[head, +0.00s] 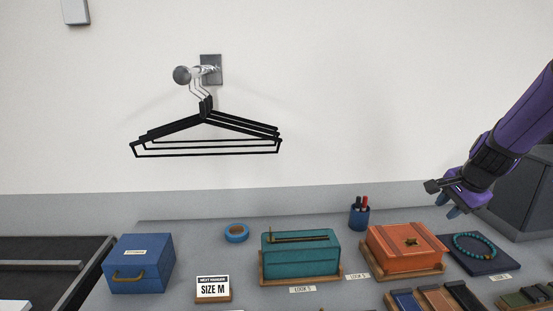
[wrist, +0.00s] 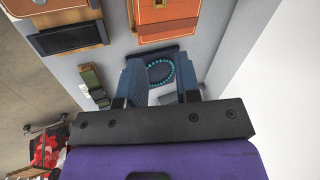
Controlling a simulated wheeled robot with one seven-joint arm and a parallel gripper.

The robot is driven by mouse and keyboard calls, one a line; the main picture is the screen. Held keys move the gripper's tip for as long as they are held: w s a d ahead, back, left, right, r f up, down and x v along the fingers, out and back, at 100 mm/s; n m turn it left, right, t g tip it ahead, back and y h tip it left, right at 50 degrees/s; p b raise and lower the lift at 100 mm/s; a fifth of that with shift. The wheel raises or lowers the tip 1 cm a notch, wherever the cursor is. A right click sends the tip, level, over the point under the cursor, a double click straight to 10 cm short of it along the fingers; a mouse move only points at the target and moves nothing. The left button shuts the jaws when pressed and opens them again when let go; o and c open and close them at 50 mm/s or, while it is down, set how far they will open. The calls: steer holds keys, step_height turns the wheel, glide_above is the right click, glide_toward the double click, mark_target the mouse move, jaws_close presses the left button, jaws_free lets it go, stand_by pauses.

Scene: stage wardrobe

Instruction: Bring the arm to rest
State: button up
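My purple and black arm comes in from the right in the head view, with my gripper (head: 455,205) in the air above the right end of the table. In the wrist view the two blue fingers of my gripper (wrist: 160,82) stand apart with nothing held between them. Beyond the fingers, a turquoise bead necklace (wrist: 172,72) lies in a ring on a dark pad. The necklace also shows in the head view (head: 456,244), below and apart from my gripper.
On the table stand an orange box (head: 405,250), a teal box (head: 290,255), a blue case (head: 138,262), a pen cup (head: 359,219), blue tape (head: 236,236) and a "SIZE M" sign (head: 213,288). Black hangers (head: 205,130) hang from a wall rod. A dark case (head: 528,185) is at right.

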steer(key=s+a+r+n, duration=0.8)
steer(key=s+a+r, duration=0.3)
steer(key=s+a+r+n, duration=0.1)
steer(key=s+a+n, duration=0.1)
steer(key=s, duration=0.5)
steer(key=s+a+r+n, duration=0.2)
steer(key=s+n, duration=0.3)
steer(key=s, duration=0.1)
steer(key=shift+s+r+h, duration=0.2)
steer(key=shift+s+h, duration=0.1)
steer(key=shift+s, duration=0.1)
steer(key=shift+o, duration=0.4)
steer(key=shift+a, duration=0.1)
